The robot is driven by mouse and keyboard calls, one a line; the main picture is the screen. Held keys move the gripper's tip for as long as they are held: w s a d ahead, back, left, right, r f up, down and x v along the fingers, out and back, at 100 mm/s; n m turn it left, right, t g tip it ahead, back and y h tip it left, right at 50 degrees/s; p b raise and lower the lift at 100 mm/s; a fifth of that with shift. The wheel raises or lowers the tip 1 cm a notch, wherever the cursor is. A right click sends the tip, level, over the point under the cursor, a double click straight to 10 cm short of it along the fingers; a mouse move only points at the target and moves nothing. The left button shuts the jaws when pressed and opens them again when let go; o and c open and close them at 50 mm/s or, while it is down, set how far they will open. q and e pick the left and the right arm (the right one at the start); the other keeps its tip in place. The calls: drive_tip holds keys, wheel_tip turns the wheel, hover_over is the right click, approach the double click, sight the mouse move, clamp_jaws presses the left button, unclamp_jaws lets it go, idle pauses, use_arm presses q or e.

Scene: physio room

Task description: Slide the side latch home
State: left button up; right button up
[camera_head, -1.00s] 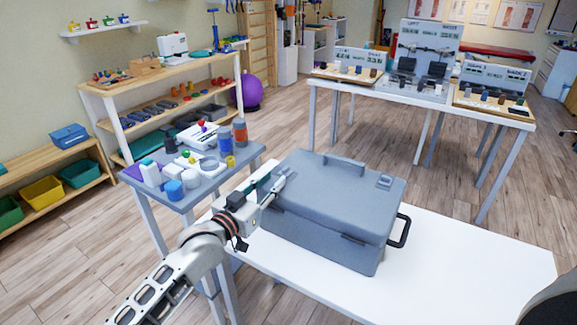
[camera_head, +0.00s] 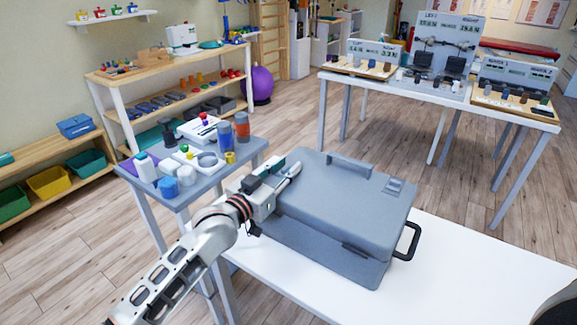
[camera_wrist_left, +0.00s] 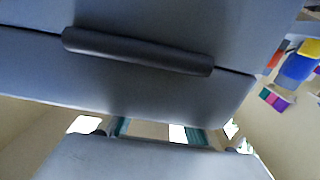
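A closed grey-blue case (camera_head: 345,192) rests on the white table. A small fitting (camera_head: 395,186) is on its lid and a dark bar (camera_head: 357,249) is on its front seam. My left gripper (camera_head: 287,172) is at the case's left end, close to the lid's edge; contact cannot be told. In the left wrist view a long dark bar (camera_wrist_left: 137,51) lies along the case's seam; whether it is the side latch is unclear. The gripper's teal pads (camera_wrist_left: 158,130) stand apart with a gap and nothing between them. My right gripper is not in view.
A dark loop handle (camera_head: 412,241) sticks out at the case's right end. The white table (camera_head: 470,275) is clear to the right. A small grey side table (camera_head: 190,205) with bottles and jars stands close on the left, beside my left arm.

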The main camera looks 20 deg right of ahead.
use_arm(q)
clamp_jaws()
drive_tip(key=shift+w+a+b, duration=0.5)
drive_tip(key=shift+w+a, duration=0.2)
drive_tip(key=shift+w, duration=0.1)
drive_tip(key=shift+w+a+f, duration=0.1)
drive_tip(key=shift+w+a, duration=0.15)
drive_tip(key=shift+w, duration=0.05)
unclamp_jaws()
